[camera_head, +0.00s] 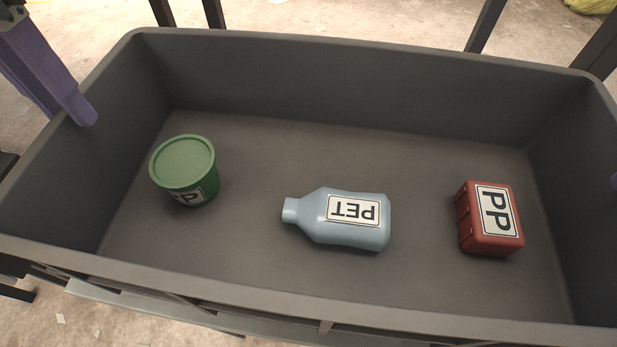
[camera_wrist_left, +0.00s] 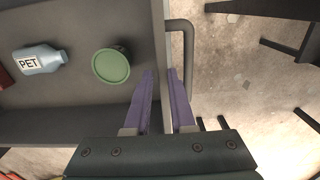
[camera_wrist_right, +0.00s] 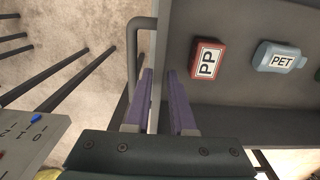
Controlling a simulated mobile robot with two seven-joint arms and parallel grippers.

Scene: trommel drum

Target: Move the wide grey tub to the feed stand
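The wide grey tub (camera_head: 300,62) fills most of the head view, with several labelled items inside. My left gripper (camera_head: 68,108) is at the tub's left end. In the left wrist view my left gripper (camera_wrist_left: 160,72) has one finger on each side of the tub's end wall and looks closed on it. In the right wrist view my right gripper (camera_wrist_right: 160,72) sits the same way on the opposite end wall; only a sliver of it shows at the head view's right edge. The feed stand cannot be made out.
In the tub stand a green PP pot (camera_head: 183,160), a lying blue PET bottle (camera_head: 320,232) and a red PP box (camera_head: 480,244). A grey bar handle (camera_wrist_left: 187,55) juts out beside my left gripper, another (camera_wrist_right: 133,60) beside my right. Dark posts and legs stand around.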

